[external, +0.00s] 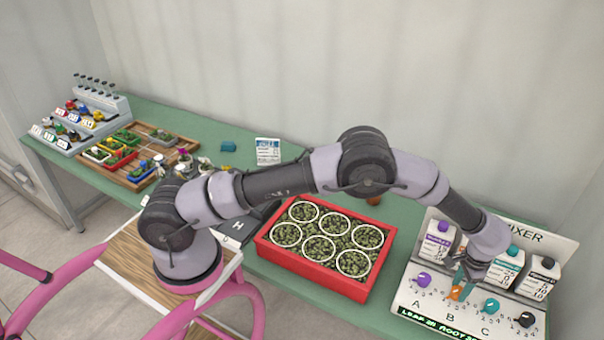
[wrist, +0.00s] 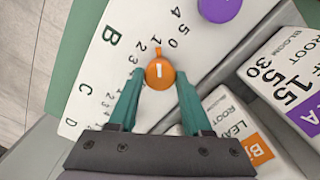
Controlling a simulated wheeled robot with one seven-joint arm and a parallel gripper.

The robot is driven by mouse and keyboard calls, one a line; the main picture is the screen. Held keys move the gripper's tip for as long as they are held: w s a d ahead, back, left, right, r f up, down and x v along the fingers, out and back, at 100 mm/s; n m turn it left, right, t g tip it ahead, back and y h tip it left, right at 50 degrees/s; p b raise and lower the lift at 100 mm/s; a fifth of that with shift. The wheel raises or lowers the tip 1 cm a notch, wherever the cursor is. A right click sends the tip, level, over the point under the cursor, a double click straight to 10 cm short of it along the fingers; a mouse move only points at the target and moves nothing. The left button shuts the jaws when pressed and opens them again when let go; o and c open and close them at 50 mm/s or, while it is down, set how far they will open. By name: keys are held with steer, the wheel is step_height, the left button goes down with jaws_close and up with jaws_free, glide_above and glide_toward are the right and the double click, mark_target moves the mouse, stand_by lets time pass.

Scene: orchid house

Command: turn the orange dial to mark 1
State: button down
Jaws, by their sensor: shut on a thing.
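The orange dial (wrist: 160,74) sits on the white mixer panel (wrist: 95,60), next to the letter B. It has a white line on top, and its pointer aims up in the wrist view, towards small numerals; it looks close to the 1, but I cannot read the exact alignment. My gripper (wrist: 160,86) has a teal finger on each side of the dial and is shut on it. In the external view the dial (external: 455,293) shows partly below my gripper (external: 459,281), which reaches down from above.
A purple dial (external: 424,280) is to the left, with a teal dial (external: 491,306) and a black dial (external: 525,320) to the right. A red planter (external: 315,278) lies left of the panel.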

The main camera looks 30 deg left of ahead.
mark_target(459, 290)
stand_by(0.4)
steer(key=shift+c, duration=1.7)
jaws_free()
steer(key=shift+r, duration=0.1)
step_height(459, 290, up, 11)
steer(key=shift+f, duration=0.2)
